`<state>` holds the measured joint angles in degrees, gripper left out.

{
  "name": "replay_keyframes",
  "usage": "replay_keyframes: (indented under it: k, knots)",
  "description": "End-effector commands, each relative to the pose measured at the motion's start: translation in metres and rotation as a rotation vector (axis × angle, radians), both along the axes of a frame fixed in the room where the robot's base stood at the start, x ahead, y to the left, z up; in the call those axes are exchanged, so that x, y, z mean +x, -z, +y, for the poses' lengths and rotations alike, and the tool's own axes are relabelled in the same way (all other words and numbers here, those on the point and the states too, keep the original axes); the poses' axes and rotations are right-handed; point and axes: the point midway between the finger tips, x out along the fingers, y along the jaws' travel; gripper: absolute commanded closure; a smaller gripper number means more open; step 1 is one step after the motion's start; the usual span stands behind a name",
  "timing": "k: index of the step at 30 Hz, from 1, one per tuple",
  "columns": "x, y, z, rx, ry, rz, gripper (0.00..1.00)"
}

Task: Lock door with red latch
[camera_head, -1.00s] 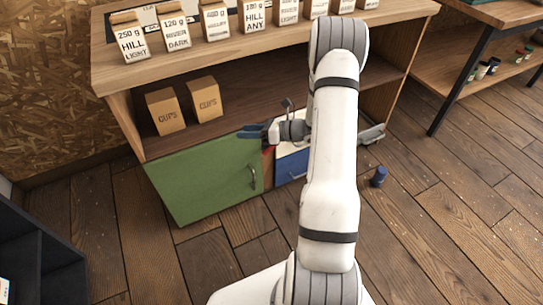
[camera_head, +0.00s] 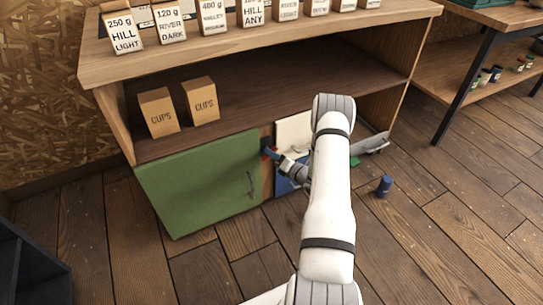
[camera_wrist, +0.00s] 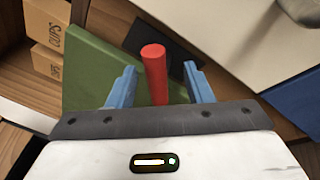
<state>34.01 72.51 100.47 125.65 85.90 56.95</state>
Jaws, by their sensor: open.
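The red latch (camera_wrist: 155,75) shows in the wrist view as a round red bar on a dark mount. My gripper (camera_wrist: 161,82) is open, with a blue finger on each side of the bar and a gap visible on both sides. In the head view my gripper (camera_head: 270,153) is at the wooden post beside the green door's upper right corner, and it hides most of the latch. The green door (camera_head: 200,185) has a dark handle (camera_head: 251,185) and looks closed or nearly so. The green door also shows in the wrist view (camera_wrist: 88,70).
A blue panel (camera_head: 284,187) and a pale panel (camera_head: 295,132) are right of the post, partly behind my arm. Two cups boxes (camera_head: 158,112) stand on the shelf above. A blue cylinder (camera_head: 384,187) is on the floor at right. Floor in front is clear.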

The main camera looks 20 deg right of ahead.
Motion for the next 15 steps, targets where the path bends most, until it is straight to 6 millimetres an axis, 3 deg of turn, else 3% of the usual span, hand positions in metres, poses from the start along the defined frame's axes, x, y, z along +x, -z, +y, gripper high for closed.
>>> replay_keyframes:
  k: [4,12,15]
  knots:
    - [0.0108,0.0004,0.0043,0.000,-0.001,-0.001,0.54]
    - [0.0126,-0.0005,0.0041,0.001,0.001,0.000,0.54]
    - [0.0124,-0.0004,0.0041,0.001,0.001,0.000,0.60]
